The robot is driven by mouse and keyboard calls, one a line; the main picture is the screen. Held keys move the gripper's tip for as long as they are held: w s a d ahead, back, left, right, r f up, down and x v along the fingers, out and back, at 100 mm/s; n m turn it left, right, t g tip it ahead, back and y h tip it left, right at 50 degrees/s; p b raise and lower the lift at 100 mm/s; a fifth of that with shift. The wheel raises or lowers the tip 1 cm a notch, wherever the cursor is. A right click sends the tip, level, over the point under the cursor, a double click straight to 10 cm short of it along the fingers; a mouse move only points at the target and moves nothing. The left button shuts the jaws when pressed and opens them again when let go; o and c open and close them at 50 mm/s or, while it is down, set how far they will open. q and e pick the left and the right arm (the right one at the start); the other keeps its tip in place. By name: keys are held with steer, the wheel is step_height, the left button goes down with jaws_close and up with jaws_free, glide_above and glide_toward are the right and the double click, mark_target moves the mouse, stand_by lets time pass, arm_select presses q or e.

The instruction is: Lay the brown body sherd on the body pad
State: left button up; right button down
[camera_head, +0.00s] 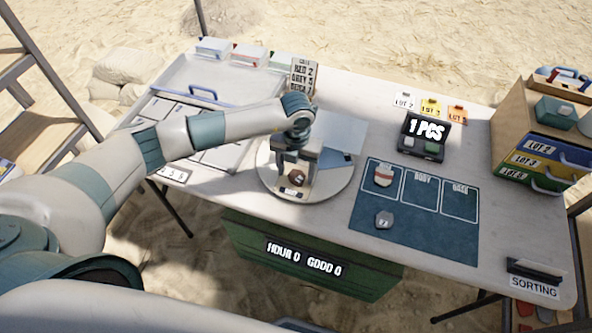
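A small brown sherd (296,178) sits on the round pale turntable (335,184), just above a small label. My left gripper (296,168) is directly over it, pointing down. Its two fingers look spread, with the sherd visible between or just in front of them; I see no clear contact. The body pad (421,192) is the middle outlined box on the dark blue mat (430,236), and it is bare. My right gripper is not in view.
A reddish-white sherd (384,175) lies on the mat's left pad, and a grey piece (384,220) lies below it. The base pad (459,200) is empty. A black "1 PCS" display (426,131) stands behind the mat. Drawers (545,150) stand at the right.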

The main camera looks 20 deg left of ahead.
mark_target(296, 177)
arm_select(q)
steer(key=shift+r, duration=0.4)
step_height(296, 177, up, 12)
steer(key=b, duration=0.3)
steer(key=shift+f+b, duration=0.25)
steer(key=shift+b, duration=0.15)
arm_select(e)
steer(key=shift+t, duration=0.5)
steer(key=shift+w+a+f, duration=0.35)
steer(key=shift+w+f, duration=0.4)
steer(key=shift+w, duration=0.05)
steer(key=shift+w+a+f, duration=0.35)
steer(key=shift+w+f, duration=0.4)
arm_select(q)
steer(key=shift+d, duration=0.15)
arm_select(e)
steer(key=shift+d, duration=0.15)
